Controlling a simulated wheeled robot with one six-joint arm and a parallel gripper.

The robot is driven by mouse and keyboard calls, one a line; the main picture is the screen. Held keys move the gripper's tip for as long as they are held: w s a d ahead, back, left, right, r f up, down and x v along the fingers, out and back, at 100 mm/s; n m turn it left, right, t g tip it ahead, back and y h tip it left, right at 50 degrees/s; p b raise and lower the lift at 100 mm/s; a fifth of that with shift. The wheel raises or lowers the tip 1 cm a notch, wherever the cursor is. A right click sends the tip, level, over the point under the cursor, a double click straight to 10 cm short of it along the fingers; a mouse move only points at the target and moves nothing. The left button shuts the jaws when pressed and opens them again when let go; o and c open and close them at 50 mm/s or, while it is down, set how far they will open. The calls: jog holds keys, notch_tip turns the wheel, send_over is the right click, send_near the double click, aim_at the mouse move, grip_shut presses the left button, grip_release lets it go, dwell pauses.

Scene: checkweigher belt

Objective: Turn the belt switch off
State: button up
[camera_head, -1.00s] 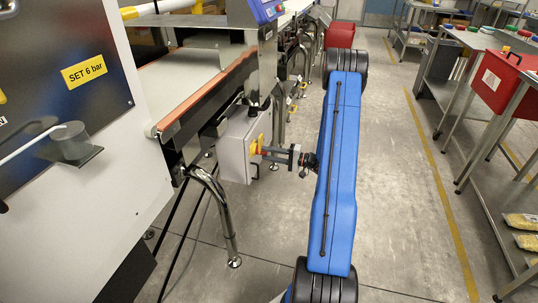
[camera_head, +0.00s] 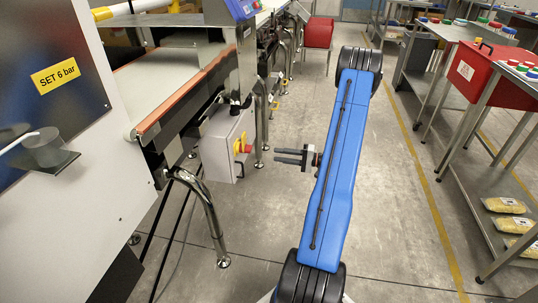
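The belt switch is a red handle (camera_head: 246,148) on a yellow plate (camera_head: 238,147), on the front of a grey switch box (camera_head: 218,150) below the conveyor's side. The handle's exact angle is too small to tell. My gripper (camera_head: 276,156) is to the right of the switch, pointing left at it, with clear floor showing between them. Its two dark fingers show as separate prongs with a narrow gap and nothing between them.
The conveyor belt (camera_head: 170,77) with its orange edge runs above the box, and a bent steel leg (camera_head: 208,210) stands below. A panel marked SET 6 bar (camera_head: 55,75) is at left. Steel benches with a red box (camera_head: 490,72) stand at right. The aisle floor between is open.

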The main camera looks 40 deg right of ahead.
jog(key=shift+v, duration=2.15)
jog(key=s+a+r+n+g, duration=0.1)
jog(key=a+r+n+g, duration=0.1)
jog(key=a+r+g, duration=0.5)
jog(key=s+a+r+n+g, duration=0.15)
jog(key=a+r, duration=0.25)
jog(key=a, duration=0.7)
jog(key=s+a+r+n+g, duration=0.1)
jog(key=a+r+n+g, duration=0.2)
jog(key=a+r, duration=0.5)
jog(key=s+a+r+n+h, duration=0.1)
jog(key=s+a+r+h, duration=0.1)
jog(key=s, duration=0.5)
jog(key=s+a+r+n+t+h, duration=0.1)
jog(key=s+a+r+h, duration=0.2)
jog(key=s+a+h, duration=0.2)
jog(key=s+a+r+n+t+h, duration=0.1)
jog(key=s+a+r+h, duration=0.2)
jog(key=s+a, duration=0.3)
jog(key=shift+s+r+n+h, duration=0.3)
jog(key=shift+s+h, duration=0.2)
jog(key=shift+s, duration=1.1)
